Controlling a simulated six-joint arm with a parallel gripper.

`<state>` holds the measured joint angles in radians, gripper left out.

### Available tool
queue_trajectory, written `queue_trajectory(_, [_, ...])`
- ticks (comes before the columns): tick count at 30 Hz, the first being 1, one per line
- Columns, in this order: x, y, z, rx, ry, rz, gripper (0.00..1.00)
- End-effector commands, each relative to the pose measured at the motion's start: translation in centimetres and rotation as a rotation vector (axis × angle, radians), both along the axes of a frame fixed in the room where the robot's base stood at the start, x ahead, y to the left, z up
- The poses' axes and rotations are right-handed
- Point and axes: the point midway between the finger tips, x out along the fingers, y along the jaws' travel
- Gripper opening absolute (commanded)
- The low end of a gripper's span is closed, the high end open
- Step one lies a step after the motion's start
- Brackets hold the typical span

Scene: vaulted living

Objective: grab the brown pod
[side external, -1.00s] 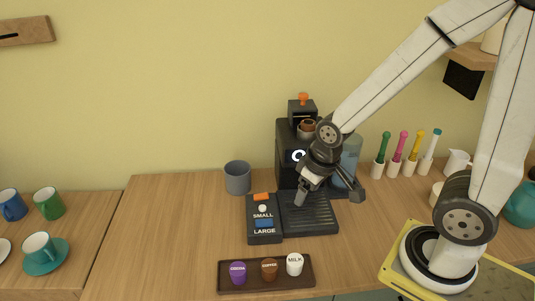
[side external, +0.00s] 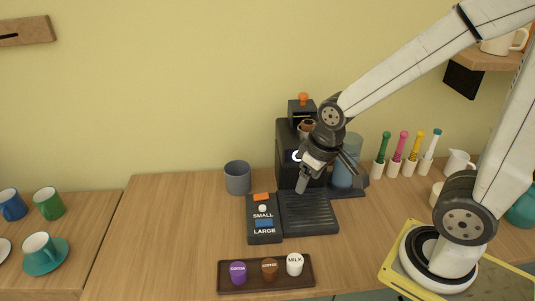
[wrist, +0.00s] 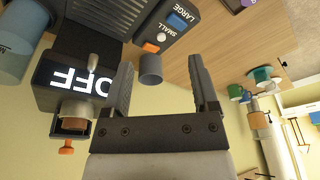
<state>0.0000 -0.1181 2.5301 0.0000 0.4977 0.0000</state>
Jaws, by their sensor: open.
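The brown pod (side external: 269,269), marked COFFEE, stands upright on the dark tray (side external: 306,275) at the front of the counter, between the purple COCOA pod (side external: 238,272) and the white MILK pod (side external: 294,264). My gripper (side external: 318,184) is in front of the coffee machine, above its drip tray, well behind and above the pods. In the wrist view my gripper (wrist: 158,92) has its two fingers spread apart with nothing held between them. The brown pod does not show in the wrist view.
The coffee machine (side external: 287,150) stands close to my gripper; its display reads OFF in the wrist view. The SMALL/LARGE button box (side external: 264,236) lies beside the drip tray (side external: 312,222). A grey cup (side external: 237,178) stands left of the machine. The counter left of the pod tray is clear.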

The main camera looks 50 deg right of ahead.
Motion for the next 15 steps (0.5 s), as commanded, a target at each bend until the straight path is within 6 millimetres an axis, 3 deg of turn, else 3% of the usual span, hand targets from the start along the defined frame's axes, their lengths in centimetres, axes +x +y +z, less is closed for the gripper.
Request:
queue_trajectory(3, [0.1,0.0,1.9,0.000,-0.007,0.000,0.76])
queue_trajectory(15, [0.1,0.0,6.2,0.000,-0.004,0.000,0.76])
